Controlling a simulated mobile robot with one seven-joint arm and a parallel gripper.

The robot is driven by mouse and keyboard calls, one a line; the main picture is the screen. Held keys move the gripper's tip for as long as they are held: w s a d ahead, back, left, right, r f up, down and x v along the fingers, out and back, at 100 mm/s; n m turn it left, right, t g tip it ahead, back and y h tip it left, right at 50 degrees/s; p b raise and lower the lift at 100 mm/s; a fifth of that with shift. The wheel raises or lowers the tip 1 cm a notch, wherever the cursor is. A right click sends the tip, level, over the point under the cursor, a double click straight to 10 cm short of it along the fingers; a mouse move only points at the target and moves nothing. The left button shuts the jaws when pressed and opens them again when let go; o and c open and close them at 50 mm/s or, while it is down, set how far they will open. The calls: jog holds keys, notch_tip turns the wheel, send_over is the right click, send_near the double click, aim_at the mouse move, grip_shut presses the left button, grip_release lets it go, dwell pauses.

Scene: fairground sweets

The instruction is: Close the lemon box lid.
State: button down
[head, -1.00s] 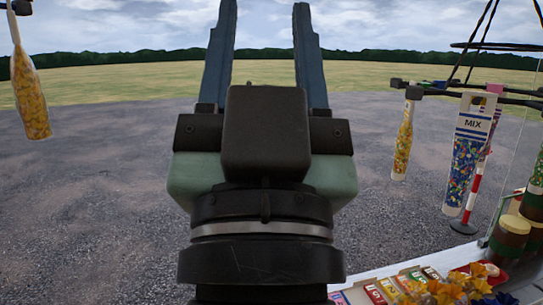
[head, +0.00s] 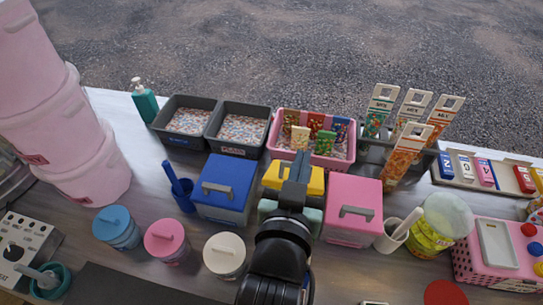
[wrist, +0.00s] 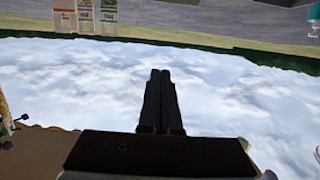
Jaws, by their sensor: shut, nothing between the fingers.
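The lemon box appears as a yellow lid (head: 272,176) between a blue-lidded box and a pink-lidded box in the head view. My arm and gripper cover its middle and front, so I cannot tell how far open the lid is. My gripper (head: 300,155) points up in front of the yellow lid, its fingers together. I cannot tell whether it touches the lid. In the wrist view my gripper (wrist: 161,72) is shut and empty against cloudy sky; the lemon box is out of that view.
The blue box (head: 222,185) and pink box (head: 354,205) stand close on either side. Behind are grey trays (head: 240,129) and a pink tray (head: 315,157) of packets. Round tubs (head: 225,255) stand in front left, a white cup (head: 390,238) and a jar (head: 435,230) at right.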

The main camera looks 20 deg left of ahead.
jog(key=shift+g, duration=0.4)
jog(key=w+a+f, duration=0.1)
jog(key=w, duration=0.1)
jog(key=w+a+f+p, duration=0.1)
jog(key=w+f, duration=0.1)
jog(key=w, duration=0.1)
jog(key=w+f, duration=0.2)
jog(key=shift+w+a+p, duration=0.35)
jog(key=shift+a, duration=0.05)
jog(key=f, duration=0.2)
jog(key=shift+s+d+f+p, duration=0.1)
jog(key=shift+s+f+p, duration=0.25)
jog(key=shift+s+p, duration=0.05)
jog(key=shift+s+d+f, duration=0.1)
jog(key=shift+s+f, duration=0.3)
jog(key=shift+f, duration=0.05)
